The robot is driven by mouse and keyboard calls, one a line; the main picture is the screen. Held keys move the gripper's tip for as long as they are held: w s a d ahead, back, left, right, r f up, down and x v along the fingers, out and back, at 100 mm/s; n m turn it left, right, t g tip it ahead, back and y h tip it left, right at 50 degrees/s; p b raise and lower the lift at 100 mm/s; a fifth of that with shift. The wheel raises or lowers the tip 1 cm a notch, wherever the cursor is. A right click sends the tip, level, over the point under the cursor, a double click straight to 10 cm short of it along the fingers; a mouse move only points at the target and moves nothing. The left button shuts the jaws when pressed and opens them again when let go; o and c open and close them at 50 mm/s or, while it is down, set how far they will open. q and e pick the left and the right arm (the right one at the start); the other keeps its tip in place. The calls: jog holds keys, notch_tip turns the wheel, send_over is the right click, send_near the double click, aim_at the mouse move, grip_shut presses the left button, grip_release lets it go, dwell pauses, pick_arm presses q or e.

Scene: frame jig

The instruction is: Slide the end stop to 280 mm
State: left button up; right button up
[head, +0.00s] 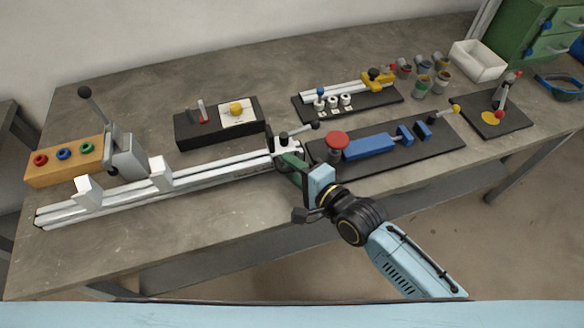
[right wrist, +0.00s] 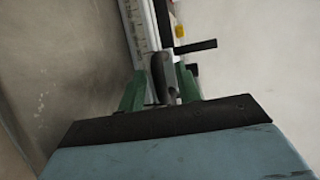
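The long pale rail (head: 215,174) lies along the front of the bench, with a scale strip on it in the right wrist view (right wrist: 139,28). My right gripper (head: 291,160) is at the front side of the end stop. In the right wrist view, its green fingers (right wrist: 160,88) stand apart on both sides of a dark rounded knob (right wrist: 159,72), with gaps visible. The scale reading is too small to tell. My left gripper is out of view.
White blocks (head: 160,173) and a grey clamp (head: 124,152) stand at the rail's left, beside an orange button box (head: 65,162). A black board with a red knob (head: 336,140) and blue blocks (head: 370,146) lies right of the end stop. A black box (head: 190,127) stands behind the rail.

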jog(key=shift+w+a, duration=0.1)
jog(key=shift+c, duration=0.3)
grip_shut()
jog(key=a, duration=0.2)
jog(key=s+a+p, duration=0.1)
jog(key=a, duration=0.1)
jog(key=shift+s, duration=0.15)
jog(key=shift+o, duration=0.3)
grip_release()
jog(key=shift+d, duration=0.1)
